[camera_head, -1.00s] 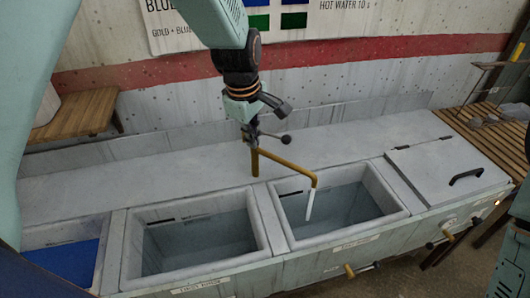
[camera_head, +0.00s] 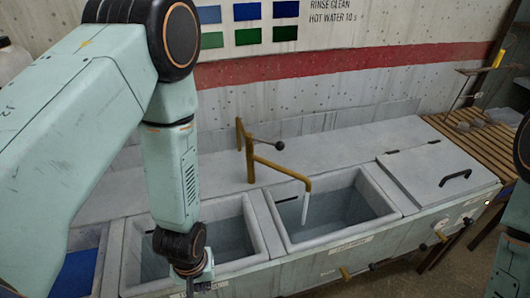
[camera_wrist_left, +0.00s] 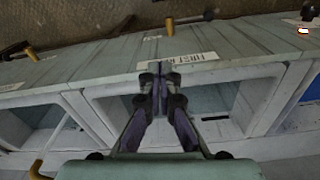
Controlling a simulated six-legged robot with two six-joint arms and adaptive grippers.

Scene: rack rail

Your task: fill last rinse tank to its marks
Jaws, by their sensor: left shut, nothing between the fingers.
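The brass tap (camera_head: 276,166) stands behind the open tanks, its spout over the right open tank (camera_head: 392,211). A white water stream (camera_head: 304,208) runs from the spout into that tank. Water shows inside; its level against any marks is unclear. The tap's lever ends in a black knob (camera_head: 280,145). My left gripper (camera_wrist_left: 158,75) is shut and empty, over the front of the left open tank, near its label (camera_wrist_left: 185,60), which reads upside down as first rinse. In the head view its wrist is low, with the fingertips unclear. My right gripper is out of view.
A lidded compartment (camera_head: 432,175) lies to the right, a blue-filled basin (camera_head: 76,272) to the left. Brass drain handles (camera_head: 346,273) stick out along the front. A slatted wooden bench (camera_head: 465,135) stands at the far right. The rear counter is clear.

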